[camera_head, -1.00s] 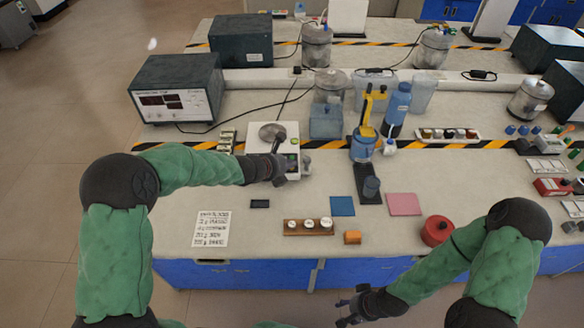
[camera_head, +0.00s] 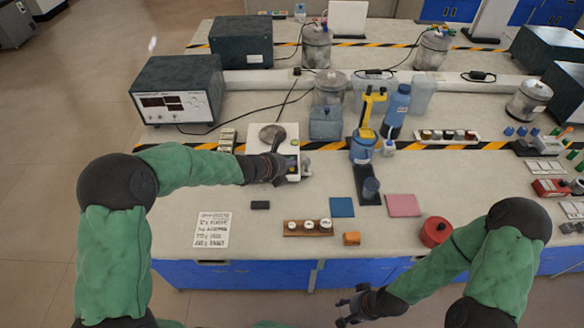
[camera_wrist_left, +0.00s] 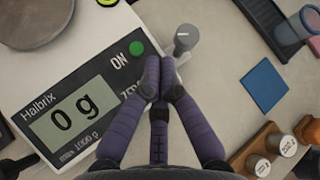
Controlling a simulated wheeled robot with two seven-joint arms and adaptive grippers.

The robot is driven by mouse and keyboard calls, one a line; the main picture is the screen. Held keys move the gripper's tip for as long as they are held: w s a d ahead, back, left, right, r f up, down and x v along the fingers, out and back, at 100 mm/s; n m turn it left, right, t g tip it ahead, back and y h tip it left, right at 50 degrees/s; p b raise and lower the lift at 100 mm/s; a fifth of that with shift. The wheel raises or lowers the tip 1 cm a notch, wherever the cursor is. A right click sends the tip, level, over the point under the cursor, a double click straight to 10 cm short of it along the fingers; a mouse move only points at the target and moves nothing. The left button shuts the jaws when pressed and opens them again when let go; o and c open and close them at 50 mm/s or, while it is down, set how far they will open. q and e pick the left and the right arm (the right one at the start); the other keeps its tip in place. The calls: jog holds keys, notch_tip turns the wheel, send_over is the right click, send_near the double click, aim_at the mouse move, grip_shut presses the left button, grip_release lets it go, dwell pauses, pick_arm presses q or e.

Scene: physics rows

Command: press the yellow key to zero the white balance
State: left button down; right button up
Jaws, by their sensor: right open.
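The white balance (camera_head: 288,136) with a round metal pan (camera_head: 272,135) stands left of the middle of the bench. In the left wrist view its display (camera_wrist_left: 75,118) reads 0 g. A green key (camera_wrist_left: 137,48) marked ON is in plain sight there. The label beside my fingers, starting "ZE", is partly covered, and the yellow key is not visible; my fingers hide that spot. My left gripper (camera_wrist_left: 158,78) has its fingers together, over the balance's right edge; contact cannot be told. My right gripper (camera_head: 350,308) is open and empty in front of the bench.
A small grey knobbed weight (camera_wrist_left: 184,40) stands beside the balance. A wooden block with several weights (camera_head: 308,228), a blue pad (camera_head: 342,207) and a printed card (camera_head: 212,229) lie nearer the front. A blue-and-yellow device (camera_head: 362,146) stands to the right.

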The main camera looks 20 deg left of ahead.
pick_arm(q)
jog(key=shift+s+d+r+p, duration=0.1)
jog(key=shift+s+r+p, duration=0.15)
jog(key=shift+r+p, duration=0.85)
jog(key=shift+s+d+r+p, duration=0.1)
jog(key=shift+s+r+p, duration=0.1)
jog(key=shift+r+p, duration=0.9)
jog(key=shift+r+b, duration=0.25)
jog(key=shift+b, duration=0.05)
